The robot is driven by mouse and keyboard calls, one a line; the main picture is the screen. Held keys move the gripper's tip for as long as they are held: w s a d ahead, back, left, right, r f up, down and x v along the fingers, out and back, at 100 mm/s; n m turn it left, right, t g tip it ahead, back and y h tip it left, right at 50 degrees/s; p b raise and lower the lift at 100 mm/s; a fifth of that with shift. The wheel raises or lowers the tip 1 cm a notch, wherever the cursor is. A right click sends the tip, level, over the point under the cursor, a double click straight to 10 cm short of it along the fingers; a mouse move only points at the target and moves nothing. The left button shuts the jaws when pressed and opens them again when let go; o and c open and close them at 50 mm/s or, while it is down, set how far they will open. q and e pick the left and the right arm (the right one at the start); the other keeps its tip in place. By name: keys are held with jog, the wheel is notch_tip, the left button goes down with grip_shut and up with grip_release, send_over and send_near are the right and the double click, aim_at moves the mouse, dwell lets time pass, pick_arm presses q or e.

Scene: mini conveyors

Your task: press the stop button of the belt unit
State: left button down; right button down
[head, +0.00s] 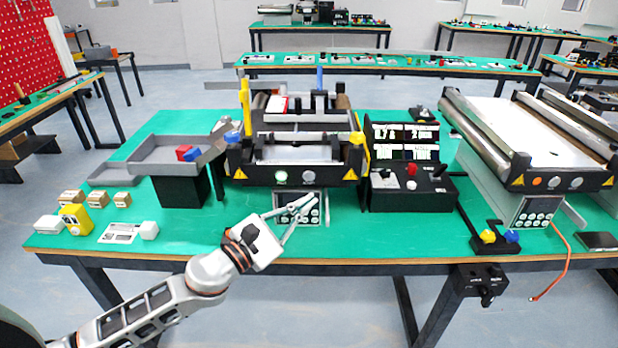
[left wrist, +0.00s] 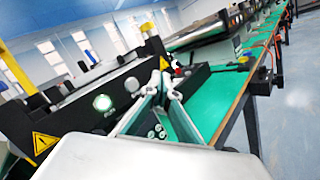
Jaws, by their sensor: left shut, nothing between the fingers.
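The belt unit (head: 296,154) stands at the middle of the green table, with a dark front panel. The panel has a green-lit button (head: 281,177) and a pale grey button (head: 308,177) to its right. In the left wrist view the green-lit button (left wrist: 103,102) and the grey button (left wrist: 132,85) both show; I cannot read which is stop. My left gripper (head: 309,201) is shut and empty, its tips in front of the unit, just below the grey button in the picture. Its fingers (left wrist: 166,80) also show in the left wrist view. Contact cannot be told.
A black control box (head: 410,193) with a red knob and a display stands right of the unit. A grey tray (head: 160,155) with red and blue blocks is at left. A second conveyor (head: 560,180) stands at right. Small boxes (head: 72,197) lie at the left table end.

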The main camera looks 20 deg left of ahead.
pick_arm(q)
jog(key=w+a+b, duration=0.1)
jog(key=w, duration=0.5)
jog(key=shift+a, duration=0.4)
jog(key=shift+w, duration=0.2)
dwell(1.0)
jog(key=shift+w+a, duration=0.1)
jog(key=shift+w, duration=0.2)
jog(key=shift+w+a, duration=0.15)
jog(key=shift+w, duration=0.25)
dwell(0.8)
jog(key=shift+s, duration=0.15)
jog(key=shift+s+d, duration=0.25)
jog(key=shift+s, duration=0.4)
jog(key=shift+s, duration=0.1)
jog(key=s, duration=0.2)
jog(key=s+d+p, duration=0.1)
jog(key=s, duration=0.1)
jog(key=shift+s+d, duration=0.15)
jog(key=shift+s, duration=0.2)
